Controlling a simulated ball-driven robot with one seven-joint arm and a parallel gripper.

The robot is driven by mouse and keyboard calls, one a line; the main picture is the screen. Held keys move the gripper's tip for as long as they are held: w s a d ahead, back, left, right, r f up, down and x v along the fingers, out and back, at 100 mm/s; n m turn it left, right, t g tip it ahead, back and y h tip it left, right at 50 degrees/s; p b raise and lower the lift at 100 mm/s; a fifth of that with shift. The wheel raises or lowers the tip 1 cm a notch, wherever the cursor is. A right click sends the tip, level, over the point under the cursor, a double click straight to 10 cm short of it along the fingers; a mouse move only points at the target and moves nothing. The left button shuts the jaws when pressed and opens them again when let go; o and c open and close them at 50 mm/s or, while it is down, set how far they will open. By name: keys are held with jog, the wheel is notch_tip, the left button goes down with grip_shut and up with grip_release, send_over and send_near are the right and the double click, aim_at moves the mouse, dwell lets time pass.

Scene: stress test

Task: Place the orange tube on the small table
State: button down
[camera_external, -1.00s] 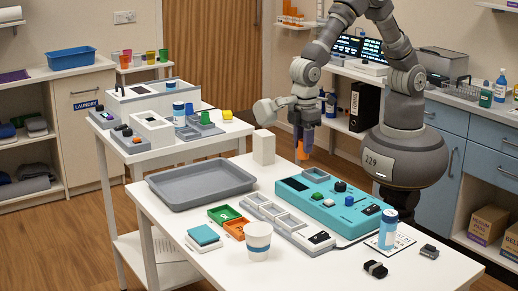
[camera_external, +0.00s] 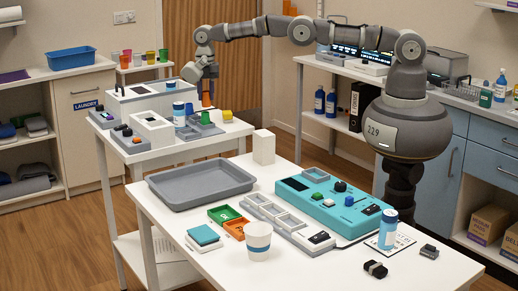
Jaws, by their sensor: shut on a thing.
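The orange tube (camera_external: 206,100) hangs upright under my gripper (camera_external: 206,87). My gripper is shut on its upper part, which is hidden. In the picture the tube overlaps the far side of the white side table (camera_external: 180,152), near the green object and the grey tray there. I cannot tell whether it touches anything. A small white table (camera_external: 146,68) with several coloured cups stands further back, left of my gripper.
The front table bears a grey tray (camera_external: 200,203), a white block (camera_external: 264,147) and a teal panel (camera_external: 325,208).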

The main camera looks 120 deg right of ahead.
jog(key=s+d+n, duration=0.2)
jog(key=s+d, duration=0.3)
notch_tip(320, 180, down, 5)
jog(key=b, duration=0.5)
jog(key=shift+w+r, duration=0.1)
jog(key=shift+r, duration=0.05)
jog(key=shift+f+b, duration=0.55)
jog(key=shift+f, duration=0.85)
jog(key=shift+f, duration=0.2)
jog(key=c, duration=1.1)
grip_release()
jog(key=shift+r, duration=0.1)
